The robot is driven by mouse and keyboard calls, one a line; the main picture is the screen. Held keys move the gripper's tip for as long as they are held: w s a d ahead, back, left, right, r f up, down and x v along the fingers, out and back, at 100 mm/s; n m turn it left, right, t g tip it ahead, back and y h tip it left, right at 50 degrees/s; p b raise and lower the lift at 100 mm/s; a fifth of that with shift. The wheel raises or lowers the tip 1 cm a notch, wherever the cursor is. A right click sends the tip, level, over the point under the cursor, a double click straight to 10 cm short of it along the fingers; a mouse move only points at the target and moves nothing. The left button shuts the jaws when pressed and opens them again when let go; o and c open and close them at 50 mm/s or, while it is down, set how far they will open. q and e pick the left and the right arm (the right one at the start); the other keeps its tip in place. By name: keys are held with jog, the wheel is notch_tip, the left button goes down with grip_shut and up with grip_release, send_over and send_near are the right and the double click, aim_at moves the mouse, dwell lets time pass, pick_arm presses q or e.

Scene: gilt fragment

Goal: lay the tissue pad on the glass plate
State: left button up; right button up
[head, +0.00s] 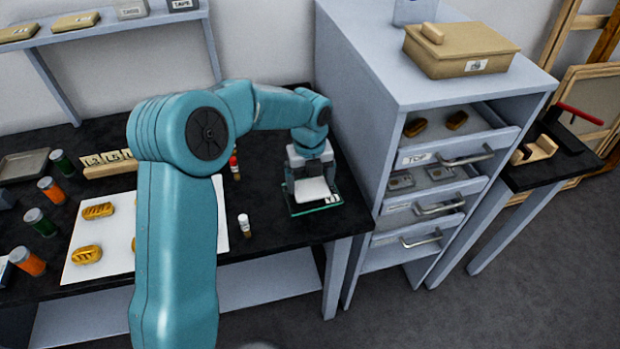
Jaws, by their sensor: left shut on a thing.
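The white tissue pad (313,192) is in the jaws of my left gripper (311,174). The gripper is shut on it and points down over the glass plate. The glass plate (322,208) has a greenish edge and lies on the black bench near its right front corner, beside the drawer cabinet. The pad is over the plate; I cannot tell whether it touches it. The gripper and pad hide much of the plate. My right gripper is not in view.
A grey cabinet (350,110) with open drawers stands close to the right of the plate. A white sheet (113,262) with gilt fragments lies on the left, partly behind my arm.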

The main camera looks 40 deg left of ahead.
aim_at(310, 185)
pick_arm(q)
jog(key=shift+f, duration=0.2)
jog(key=o, duration=0.7)
jog(key=shift+w, duration=0.15)
jog(key=shift+o, duration=0.2)
jog(key=shift+r, duration=0.15)
notch_tip(310, 185, up, 12)
jog(key=shift+p, duration=0.3)
jog(key=shift+s, duration=0.2)
